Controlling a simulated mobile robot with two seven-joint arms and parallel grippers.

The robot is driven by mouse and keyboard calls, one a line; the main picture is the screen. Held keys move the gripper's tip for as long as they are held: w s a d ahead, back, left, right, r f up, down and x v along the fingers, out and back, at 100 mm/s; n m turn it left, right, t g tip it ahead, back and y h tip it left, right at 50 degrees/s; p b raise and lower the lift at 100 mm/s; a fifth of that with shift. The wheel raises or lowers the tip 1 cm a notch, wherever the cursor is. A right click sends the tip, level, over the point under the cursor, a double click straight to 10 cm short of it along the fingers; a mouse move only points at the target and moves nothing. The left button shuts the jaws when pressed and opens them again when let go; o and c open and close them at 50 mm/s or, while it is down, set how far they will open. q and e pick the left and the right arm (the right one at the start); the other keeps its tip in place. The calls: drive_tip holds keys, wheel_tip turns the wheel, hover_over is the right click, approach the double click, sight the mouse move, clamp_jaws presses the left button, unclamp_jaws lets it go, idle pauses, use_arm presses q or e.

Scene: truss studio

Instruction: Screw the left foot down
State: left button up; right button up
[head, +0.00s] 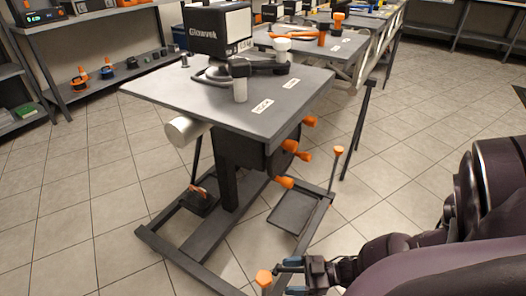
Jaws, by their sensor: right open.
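A dark metal stand has a low base frame (206,237) on the tiled floor. An orange knob (264,278), on a front corner of the base, is at the bottom of the picture. A second orange knob (338,152) tops a thin rod rising from the base's right end. My right gripper (285,276) comes in from the right, open, its fingers pointing left toward the front knob. The knob is just beyond the fingertips; I cannot tell whether they touch it. The shaft below this knob is cut off by the picture edge. My left gripper is not in view.
The stand's grey tabletop (203,101) carries a dark box device (219,29) and overhangs the base. Several orange knobs (289,146) stick out below it. Shelves (98,85) line the left wall, and more tables stand behind.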

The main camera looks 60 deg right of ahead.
sight(264, 277)
drive_tip(key=b+x, duration=0.1)
drive_tip(key=x, duration=0.5)
drive_tip(key=shift+w+a+f, duration=0.1)
drive_tip(key=shift+w+a, duration=0.05)
drive_tip(key=shift+a, duration=0.05)
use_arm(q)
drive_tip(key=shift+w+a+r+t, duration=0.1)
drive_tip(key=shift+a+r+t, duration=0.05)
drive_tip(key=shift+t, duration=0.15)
use_arm(e)
drive_tip(key=shift+w+a, duration=0.35)
drive_tip(key=shift+w, duration=0.15)
drive_tip(key=shift+c, duration=0.4)
drive_tip(key=c, duration=0.8)
